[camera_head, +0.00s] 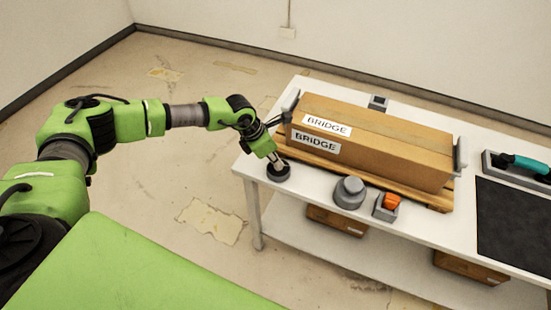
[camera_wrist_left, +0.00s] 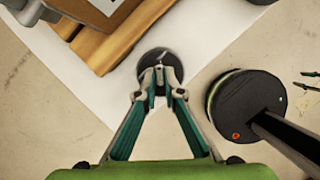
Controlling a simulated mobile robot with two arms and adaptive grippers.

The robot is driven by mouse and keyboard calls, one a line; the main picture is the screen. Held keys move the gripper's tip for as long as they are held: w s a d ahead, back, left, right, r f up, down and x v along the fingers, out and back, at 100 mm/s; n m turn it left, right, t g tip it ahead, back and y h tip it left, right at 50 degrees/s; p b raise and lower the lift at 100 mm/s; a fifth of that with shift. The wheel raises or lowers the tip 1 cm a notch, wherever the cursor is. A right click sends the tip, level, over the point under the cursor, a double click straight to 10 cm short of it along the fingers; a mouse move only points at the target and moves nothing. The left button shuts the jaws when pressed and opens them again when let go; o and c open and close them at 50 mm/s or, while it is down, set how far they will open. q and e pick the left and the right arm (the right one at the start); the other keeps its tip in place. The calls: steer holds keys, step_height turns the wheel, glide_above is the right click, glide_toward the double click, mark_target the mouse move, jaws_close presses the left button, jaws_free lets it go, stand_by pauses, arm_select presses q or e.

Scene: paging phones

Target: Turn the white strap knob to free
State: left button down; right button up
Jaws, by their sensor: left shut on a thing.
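The strap knob (camera_head: 279,174) sits near the left front corner of the white table. In the left wrist view its dark round base (camera_wrist_left: 151,66) shows just beyond my fingertips, with a small pale grip at its middle. My left gripper (camera_head: 276,161) reaches down onto it from above. In the wrist view its fingers (camera_wrist_left: 159,86) come together on the knob. The fingers partly hide the grip, so its exact turn and any marks cannot be read.
A cardboard box (camera_head: 375,140) labelled BRIDGE lies on a wooden pallet (camera_head: 438,200) behind the knob, between grey end brackets. A grey round knob (camera_head: 349,193) and an orange switch (camera_head: 391,201) stand to the right. A black mat (camera_head: 515,222) and teal-handled tool (camera_head: 530,164) lie farther right.

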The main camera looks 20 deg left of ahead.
arm_select(q)
steer(key=shift+s+d+n+y, duration=0.1)
steer(key=shift+n+y, duration=0.2)
steer(key=shift+n, duration=0.5)
steer(key=shift+d+f+n+y, duration=0.1)
steer(key=shift+n+y, duration=0.2)
steer(key=shift+n, duration=0.6)
steer(key=n+t+y+b, duration=0.1)
steer(key=n, duration=0.1)
steer(key=shift+d+f+n+b, duration=0.1)
steer(key=shift+d+n+b, duration=0.05)
steer(key=shift+n+b, duration=0.15)
steer(key=n+y+b, duration=0.1)
steer(key=n+b, duration=0.1)
steer(key=n+y+b, duration=0.1)
steer(key=n+b, duration=0.3)
steer(key=n, duration=0.1)
steer(key=shift+d+y+b, duration=0.3)
steer(key=shift+y+b, duration=0.1)
steer(key=shift+n+g+y+b, duration=0.6)
steer(key=shift+n+b, duration=0.8)
steer(key=shift+n, duration=0.5)
steer(key=shift+r, duration=0.2)
steer(key=c, duration=2.2)
jaws_free()
steer(key=shift+o, duration=0.2)
steer(key=shift+d+r, duration=0.1)
